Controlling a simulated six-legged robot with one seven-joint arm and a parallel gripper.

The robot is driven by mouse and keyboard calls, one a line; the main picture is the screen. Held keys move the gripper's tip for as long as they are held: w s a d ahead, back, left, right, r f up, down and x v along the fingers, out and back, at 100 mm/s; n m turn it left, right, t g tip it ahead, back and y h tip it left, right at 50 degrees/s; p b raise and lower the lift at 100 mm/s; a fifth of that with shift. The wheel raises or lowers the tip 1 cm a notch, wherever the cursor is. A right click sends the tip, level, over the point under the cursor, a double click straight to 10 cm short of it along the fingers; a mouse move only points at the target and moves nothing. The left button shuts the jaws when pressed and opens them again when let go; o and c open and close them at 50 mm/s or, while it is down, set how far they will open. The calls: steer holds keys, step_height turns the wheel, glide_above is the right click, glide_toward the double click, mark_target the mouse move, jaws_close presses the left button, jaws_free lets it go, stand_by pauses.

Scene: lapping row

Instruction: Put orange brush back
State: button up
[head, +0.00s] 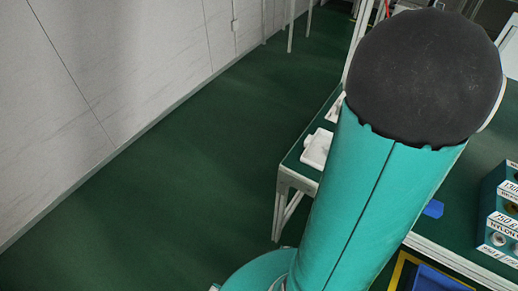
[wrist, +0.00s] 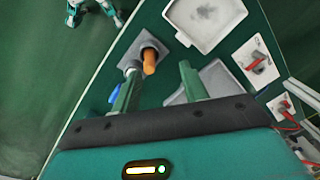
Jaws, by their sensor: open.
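In the wrist view an orange brush handle (wrist: 149,61) stands at a dark grey holder block (wrist: 153,43) on the green bench. A pale handle (wrist: 132,67) stands beside it at the same block. My gripper (wrist: 160,77) is open, one green finger on each side of the picture's middle. The orange handle shows beyond and between the fingertips, nearer the left one. I cannot tell how far away it is, and its lower part is hidden in or behind the block. In the head view my arm covers the middle, and neither brush nor gripper shows.
A white tray (wrist: 205,24) lies beyond the holder, with a grey tray (wrist: 222,82) behind the right finger. White cards with red-handled tools (wrist: 256,64) lie at right. A blue object (wrist: 113,93) is left of the fingers. Labelled boxes (head: 502,215) stand right; open floor (head: 165,190) lies left.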

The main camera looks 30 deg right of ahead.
steer(key=w+a+r+n+t, duration=0.1)
steer(key=w+a+r+n, duration=0.3)
steer(key=a, duration=0.6)
steer(key=w+a+r+n+t, duration=0.1)
steer(key=a+r+n, duration=0.1)
steer(key=a+n, duration=0.5)
steer(key=w+a+r+n+t, duration=0.1)
steer(key=w+a+r+n, duration=0.15)
steer(key=a, duration=0.95)
steer(key=s+a+n+t, duration=0.2)
steer(key=s+a+n, duration=0.2)
steer(key=a, duration=0.6)
steer(key=shift+r+n, duration=0.3)
steer(key=shift+n, duration=0.85)
